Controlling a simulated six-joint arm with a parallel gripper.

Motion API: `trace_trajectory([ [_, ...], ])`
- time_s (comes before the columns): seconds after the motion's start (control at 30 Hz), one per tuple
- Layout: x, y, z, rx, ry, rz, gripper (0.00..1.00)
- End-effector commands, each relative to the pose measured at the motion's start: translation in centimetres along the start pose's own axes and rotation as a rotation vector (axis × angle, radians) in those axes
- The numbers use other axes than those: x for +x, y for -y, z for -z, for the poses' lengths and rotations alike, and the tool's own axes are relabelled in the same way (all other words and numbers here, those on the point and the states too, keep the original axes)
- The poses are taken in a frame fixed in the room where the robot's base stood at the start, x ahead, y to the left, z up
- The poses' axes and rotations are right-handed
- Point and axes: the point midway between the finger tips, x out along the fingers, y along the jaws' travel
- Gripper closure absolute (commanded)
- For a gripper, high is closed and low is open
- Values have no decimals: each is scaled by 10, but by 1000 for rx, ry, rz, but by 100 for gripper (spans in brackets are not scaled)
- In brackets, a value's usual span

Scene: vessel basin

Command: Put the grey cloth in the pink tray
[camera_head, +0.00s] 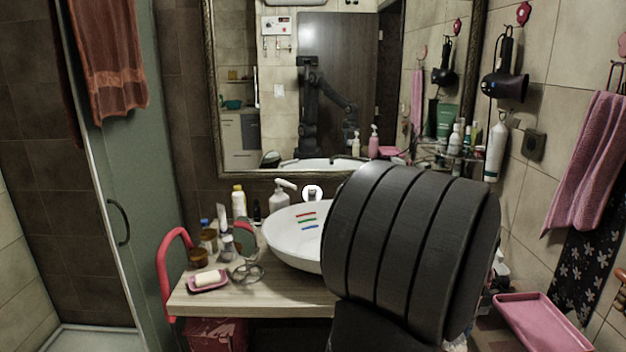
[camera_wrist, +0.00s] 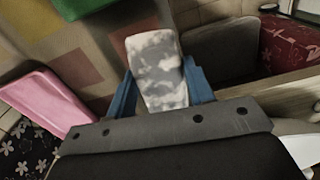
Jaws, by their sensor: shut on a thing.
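My gripper (camera_wrist: 160,88) shows in the wrist view with its two blue fingers closed on the sides of the grey cloth (camera_wrist: 155,62), a mottled grey-and-white folded piece. The cloth sticks out beyond the fingertips over the floor. The pink tray (camera_wrist: 45,98) lies to the left of the gripper in the wrist view, apart from the cloth. In the head view the pink tray (camera_head: 540,322) is at the lower right. There my dark arm covers the middle right, and my gripper and the cloth are hidden.
The white basin (camera_head: 290,250) stands on a wooden counter (camera_head: 255,300), partly behind my arm. A pink soap dish (camera_head: 208,287), bottles and a red rail (camera_head: 163,275) are at the counter's left. A pink towel (camera_head: 587,160) and a dark floral cloth (camera_head: 580,250) hang near the tray.

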Motion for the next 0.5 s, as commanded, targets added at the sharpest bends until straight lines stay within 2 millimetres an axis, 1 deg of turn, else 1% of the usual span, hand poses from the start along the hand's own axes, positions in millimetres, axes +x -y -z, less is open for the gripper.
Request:
trace_trajectory([
  [0.03, 13, 18, 12, -1, 4, 2, 77],
  [0.2, 46, 66, 39, 37, 4, 1, 77],
  [0.27, 58, 84, 46, 51, 5, 2, 77],
  [0.37, 87, 113, 64, 41, 7, 2, 77],
  [0.47, 118, 147, 79, 24, 7, 2, 77],
  [0.5, 130, 161, 84, 17, 8, 2, 77],
])
